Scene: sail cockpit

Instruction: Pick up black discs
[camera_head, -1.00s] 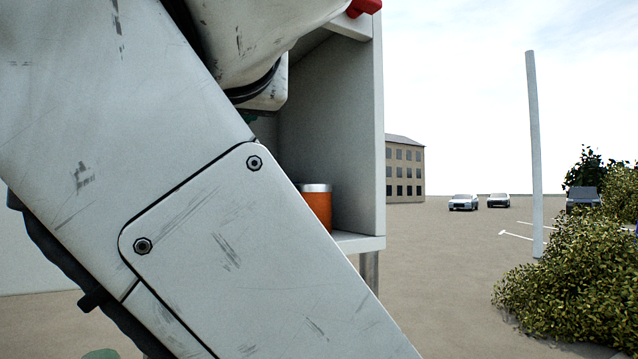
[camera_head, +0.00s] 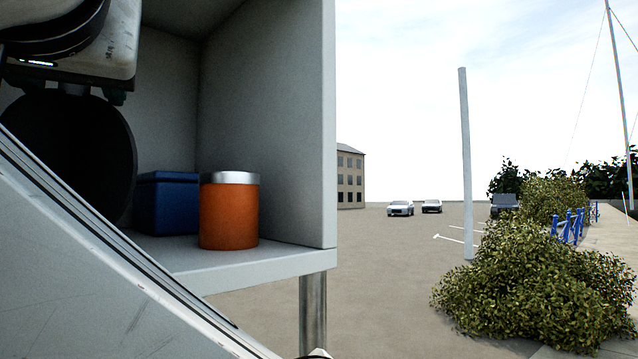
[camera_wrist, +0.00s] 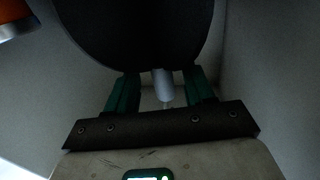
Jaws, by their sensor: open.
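One large black disc (camera_head: 75,150) stands on edge inside the grey open-fronted compartment in the head view, at the left. It also fills the top middle of the wrist view (camera_wrist: 135,30). My gripper (camera_wrist: 163,88) is open, its two green fingers apart at the disc's near edge. A pale grey peg (camera_wrist: 162,84) shows between the fingers, by the disc's edge. In the head view my gripper (camera_head: 68,92) is just above the disc. I cannot tell whether the fingers touch the disc.
An orange canister (camera_head: 229,215) with a silver lid and a dark blue box (camera_head: 168,204) stand right of the disc on the compartment floor (camera_head: 215,258). The compartment's right wall (camera_head: 270,120) is close. A metal post (camera_head: 312,310) stands below. Outside is open paved ground with bushes (camera_head: 540,290).

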